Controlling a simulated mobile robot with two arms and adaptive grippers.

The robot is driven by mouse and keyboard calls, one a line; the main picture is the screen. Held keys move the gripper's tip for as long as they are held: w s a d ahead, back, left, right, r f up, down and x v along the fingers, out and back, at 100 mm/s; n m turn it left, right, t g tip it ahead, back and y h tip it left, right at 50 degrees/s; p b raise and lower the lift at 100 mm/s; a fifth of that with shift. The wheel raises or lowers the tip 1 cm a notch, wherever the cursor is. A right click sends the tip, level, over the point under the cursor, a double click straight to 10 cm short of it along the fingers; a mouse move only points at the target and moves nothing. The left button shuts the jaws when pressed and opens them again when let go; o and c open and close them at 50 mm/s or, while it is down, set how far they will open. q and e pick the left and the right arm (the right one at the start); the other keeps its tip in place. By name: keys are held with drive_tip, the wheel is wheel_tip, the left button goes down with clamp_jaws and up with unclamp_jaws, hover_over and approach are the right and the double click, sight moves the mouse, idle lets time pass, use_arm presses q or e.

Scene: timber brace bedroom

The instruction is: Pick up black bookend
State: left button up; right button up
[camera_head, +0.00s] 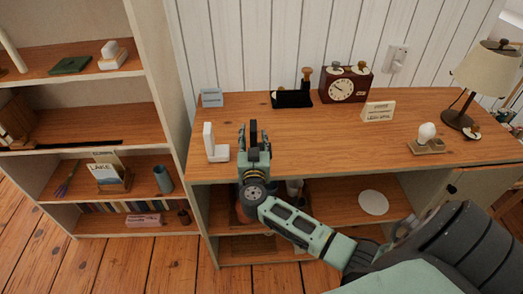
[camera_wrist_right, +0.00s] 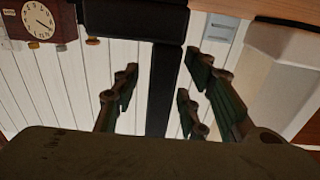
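The black bookend (camera_head: 253,127) stands upright near the front edge of the desk, partly hidden behind my right gripper in the head view. In the right wrist view, where the picture is upside down, its narrow upright (camera_wrist_right: 164,85) and wider black base (camera_wrist_right: 120,20) show. My right gripper (camera_head: 254,138) is open, with its fingers on either side of the upright. In the wrist view a gap shows between the left finger and the bookend; contact on the other side is unclear. My left gripper is not in view.
A white bookend (camera_head: 209,143) stands close to the left of my right gripper. A grey card (camera_head: 211,97), a black holder (camera_head: 291,99) and a clock (camera_head: 343,88) line the back of the desk (camera_head: 330,140). A bulb stand (camera_head: 427,139) and lamp (camera_head: 486,72) are at right.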

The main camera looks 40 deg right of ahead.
drive_tip(key=shift+c, duration=0.2)
clamp_jaws()
idle(0.6)
drive_tip(key=shift+w+r, duration=0.15)
